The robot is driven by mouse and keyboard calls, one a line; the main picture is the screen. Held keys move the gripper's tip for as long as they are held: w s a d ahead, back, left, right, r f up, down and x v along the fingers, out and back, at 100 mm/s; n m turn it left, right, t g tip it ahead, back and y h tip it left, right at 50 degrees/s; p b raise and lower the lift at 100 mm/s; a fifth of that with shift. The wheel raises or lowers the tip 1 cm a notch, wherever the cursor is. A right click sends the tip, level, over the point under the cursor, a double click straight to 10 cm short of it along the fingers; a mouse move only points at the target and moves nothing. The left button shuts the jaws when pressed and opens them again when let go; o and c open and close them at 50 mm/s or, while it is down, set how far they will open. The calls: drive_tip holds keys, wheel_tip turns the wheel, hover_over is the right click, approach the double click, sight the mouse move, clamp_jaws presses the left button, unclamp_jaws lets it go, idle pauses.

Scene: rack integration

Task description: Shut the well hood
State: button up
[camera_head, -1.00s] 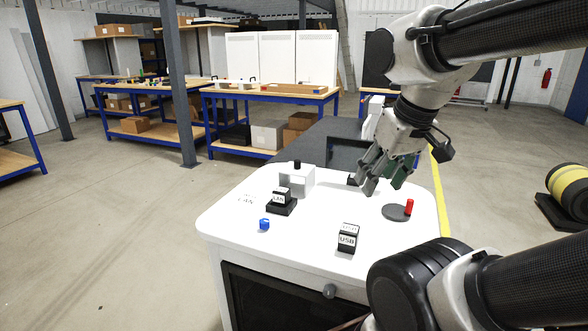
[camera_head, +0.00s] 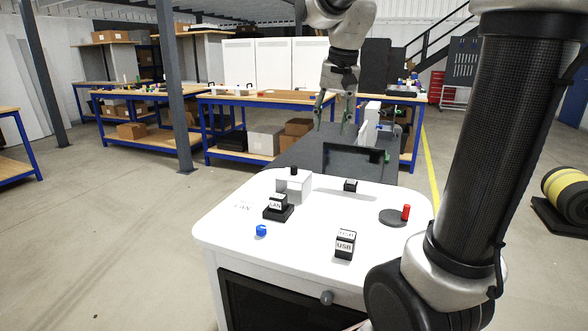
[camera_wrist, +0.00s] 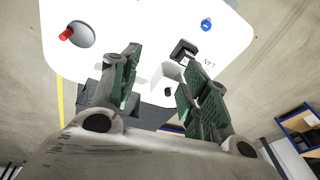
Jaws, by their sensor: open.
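No part is clearly marked as the well hood. A pale box with a black knob (camera_head: 293,186) stands at the back of the white worktop (camera_head: 225,230). A dark upright panel (camera_head: 355,161) stands behind the worktop's far edge; I cannot tell whether either is the hood. My gripper (camera_head: 335,117) is open and empty, high above the dark surface beyond the worktop, apart from both. In the wrist view my gripper (camera_wrist: 157,75) has its green-padded fingers spread. The pale box (camera_wrist: 170,78) shows between them, partly hidden by a finger.
On the worktop are a LAN block (camera_head: 278,207), a USB block (camera_head: 345,244), a blue piece (camera_head: 261,231), a small black block (camera_head: 350,186), and a red cylinder (camera_head: 406,212) on a grey disc. Blue-framed benches (camera_head: 262,101) stand behind.

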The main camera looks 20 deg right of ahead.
drive_tip(key=w+d+f+m+g, duration=0.15)
drive_tip(key=w+m, duration=0.25)
drive_tip(key=w, duration=0.8)
drive_tip(key=m+g, duration=0.1)
drive_tip(key=m, duration=0.6)
hover_over(294, 166)
wheel_tip(294, 166, down, 16)
drive_tip(key=shift+s+r, duration=0.1)
drive_tip(key=shift+s, duration=0.05)
drive_tip(key=shift+f, duration=0.4)
wheel_tip(294, 166, down, 8)
drive_tip(key=shift+r, duration=0.25)
clamp_jaws()
